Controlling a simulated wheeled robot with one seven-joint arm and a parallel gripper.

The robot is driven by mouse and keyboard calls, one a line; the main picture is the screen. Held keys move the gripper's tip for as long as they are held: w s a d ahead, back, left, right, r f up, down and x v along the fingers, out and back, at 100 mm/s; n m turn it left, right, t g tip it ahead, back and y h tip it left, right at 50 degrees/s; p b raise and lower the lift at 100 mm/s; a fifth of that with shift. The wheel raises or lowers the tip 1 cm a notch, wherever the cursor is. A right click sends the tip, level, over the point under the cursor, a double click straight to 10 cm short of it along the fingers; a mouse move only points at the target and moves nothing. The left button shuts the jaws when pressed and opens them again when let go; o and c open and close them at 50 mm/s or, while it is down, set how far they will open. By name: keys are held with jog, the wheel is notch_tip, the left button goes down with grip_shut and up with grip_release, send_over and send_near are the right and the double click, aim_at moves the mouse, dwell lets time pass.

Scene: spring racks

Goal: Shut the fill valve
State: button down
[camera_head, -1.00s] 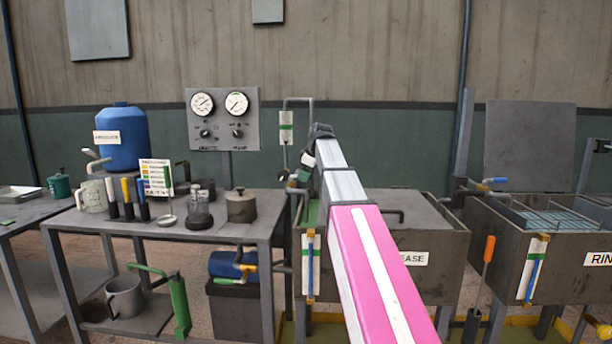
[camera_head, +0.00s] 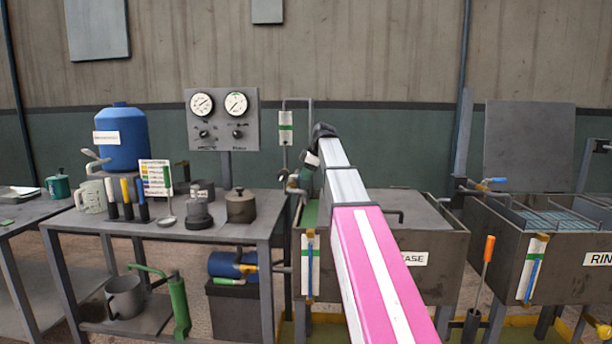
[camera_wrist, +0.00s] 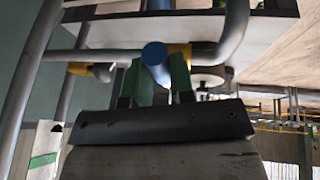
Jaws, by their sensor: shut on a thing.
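A blue-ended valve handle (camera_wrist: 155,56) sits between the green fingertips of my gripper (camera_wrist: 160,82) in the wrist view. My gripper is shut on it. Yellow valve parts (camera_wrist: 178,52) and grey pipes show just behind. In the head view, my gripper (camera_head: 299,181) is at the piping beside the left rear corner of the grey tank (camera_head: 440,236). My arm and wrist hide most of the handle there, so its angle cannot be told.
A bench (camera_head: 225,231) with jars, a mug and gauges stands left of the tank. A pipe (camera_head: 310,108) with a green-and-white tag rises behind my gripper. A second tank (camera_head: 505,255) stands at the right.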

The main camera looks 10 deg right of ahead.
jog(key=shift+w, duration=0.1)
jog(key=c, duration=1)
grip_release()
jog(key=shift+o, duration=0.2)
jog(key=shift+r, duration=0.1)
jog(key=v, duration=1)
jog(key=shift+d+r, duration=0.2)
jog(key=shift+r, duration=0.1)
